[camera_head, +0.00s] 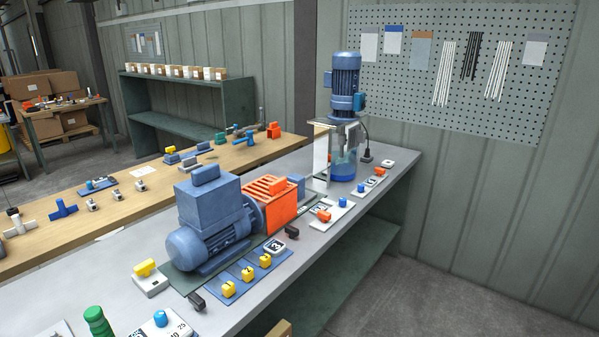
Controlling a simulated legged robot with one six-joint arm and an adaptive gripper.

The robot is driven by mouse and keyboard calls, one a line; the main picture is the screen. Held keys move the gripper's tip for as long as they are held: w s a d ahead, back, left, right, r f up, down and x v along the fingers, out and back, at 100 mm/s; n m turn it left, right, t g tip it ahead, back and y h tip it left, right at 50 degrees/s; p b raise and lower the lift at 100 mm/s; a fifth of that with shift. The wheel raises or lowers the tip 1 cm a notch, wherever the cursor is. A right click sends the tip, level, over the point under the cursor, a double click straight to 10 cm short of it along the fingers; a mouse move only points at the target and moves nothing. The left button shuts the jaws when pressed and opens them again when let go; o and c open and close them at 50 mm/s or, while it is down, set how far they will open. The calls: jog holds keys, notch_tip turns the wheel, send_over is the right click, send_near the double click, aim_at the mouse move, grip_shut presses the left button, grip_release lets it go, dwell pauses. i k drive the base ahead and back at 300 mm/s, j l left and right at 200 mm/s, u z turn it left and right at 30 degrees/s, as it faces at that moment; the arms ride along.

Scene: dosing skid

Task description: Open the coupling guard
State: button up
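An orange slotted cover (274,198), which looks like the coupling guard, stands on the grey bench beside a blue horizontal motor (207,242). It sits over the space to the right of the motor and looks closed; what is under it is hidden. A second, upright blue motor (345,82) stands farther back on the bench. Below it is a clear, box-like cover (349,137) with a pale panel (321,155) at its left side. I cannot tell whether that cover is a guard too. My gripper is not in view.
Yellow-handled switches (247,274) line the bench in front of the motor. Small boxes with blue and orange knobs (324,215) lie right of the orange cover. A green-handled item (97,321) is at the lower left. Open floor (450,285) lies to the right.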

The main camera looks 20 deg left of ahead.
aim_at(280, 185)
jog(key=i+z, duration=0.2)
jog(key=i, duration=1.1)
jog(key=i+u, duration=0.3)
jog(key=u, duration=0.15)
jog(key=i+l+u, duration=0.1)
jog(key=i+u, duration=0.5)
jog(key=u, duration=0.25)
jog(key=i+j+u, duration=0.1)
jog(key=u, duration=0.3)
jog(key=i+u, duration=0.2)
jog(key=u, duration=0.2)
jog(key=i+l+u, duration=0.1)
jog(key=u, duration=0.3)
